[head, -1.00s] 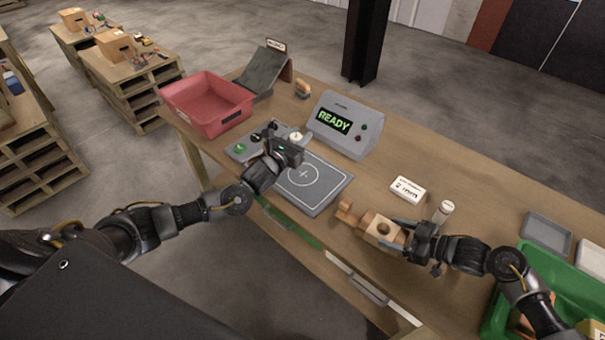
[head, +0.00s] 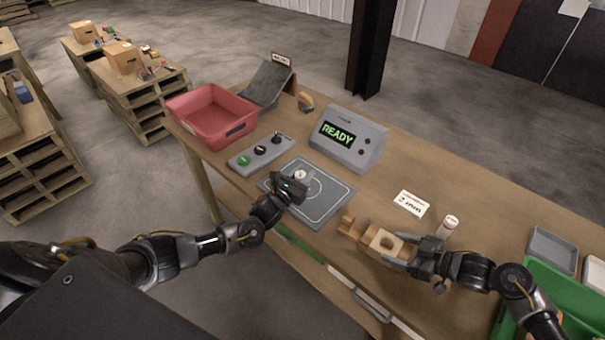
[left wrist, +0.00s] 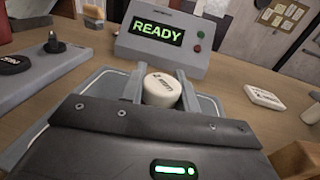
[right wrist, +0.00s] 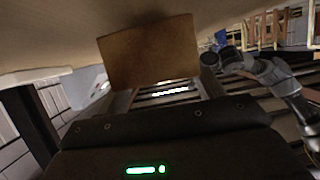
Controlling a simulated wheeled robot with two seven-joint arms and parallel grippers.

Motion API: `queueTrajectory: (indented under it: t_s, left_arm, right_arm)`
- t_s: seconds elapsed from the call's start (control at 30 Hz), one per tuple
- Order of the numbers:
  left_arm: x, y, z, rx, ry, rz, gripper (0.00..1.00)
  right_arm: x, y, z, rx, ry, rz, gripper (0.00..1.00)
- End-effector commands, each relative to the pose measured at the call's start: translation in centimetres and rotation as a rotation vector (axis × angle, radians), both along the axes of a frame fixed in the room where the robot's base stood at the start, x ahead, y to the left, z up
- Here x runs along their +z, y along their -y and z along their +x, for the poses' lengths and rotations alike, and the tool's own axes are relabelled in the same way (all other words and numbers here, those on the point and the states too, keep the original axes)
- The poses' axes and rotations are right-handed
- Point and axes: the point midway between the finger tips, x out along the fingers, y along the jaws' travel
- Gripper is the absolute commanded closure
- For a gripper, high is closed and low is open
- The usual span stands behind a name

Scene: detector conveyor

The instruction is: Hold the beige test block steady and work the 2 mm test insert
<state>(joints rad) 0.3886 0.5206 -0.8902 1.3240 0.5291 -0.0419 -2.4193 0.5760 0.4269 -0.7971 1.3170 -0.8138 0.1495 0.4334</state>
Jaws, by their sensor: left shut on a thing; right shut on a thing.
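The beige test block (head: 368,240) has a round hole in its top and a narrower stepped end on the left. My right gripper (head: 412,250) is shut on its right end at the table's front part. In the right wrist view the block (right wrist: 150,55) fills the space past the jaws. My left gripper (head: 294,184) is shut on a white round insert (head: 300,174), held over the grey plate. The insert (left wrist: 161,90) shows in the left wrist view between both fingers, with dark print on top too small to read surely. The hole looks empty.
The grey plate (head: 334,206) lies in front of the READY display box (head: 360,150). A button box (head: 246,160), red bin (head: 190,124), white label card (head: 411,203), upright white cylinder (head: 449,226), grey tray (head: 552,250) and green bin (head: 540,282) stand around.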

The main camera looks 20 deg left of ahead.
Motion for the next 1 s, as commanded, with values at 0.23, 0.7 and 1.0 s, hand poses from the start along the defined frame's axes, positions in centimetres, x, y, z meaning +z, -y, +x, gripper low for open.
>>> queueTrajectory:
  t_s: [0.23, 0.7, 1.0]
  left_arm:
    - [0.0, 0.0, 0.0, 0.000, 0.001, 0.000, 0.93]
    - [-0.3, 0.0, 0.0, 0.000, 0.000, 0.000, 0.47]
    - [-0.1, -0.4, -2.5, -0.001, -0.003, 0.000, 0.47]
  right_arm:
    - [0.0, 0.0, 0.0, -0.001, -0.001, -0.001, 0.62]
    - [0.0, 0.0, 0.0, -0.001, 0.000, -0.001, 0.62]
    - [0.0, 0.0, 0.0, -0.001, -0.001, -0.001, 0.62]
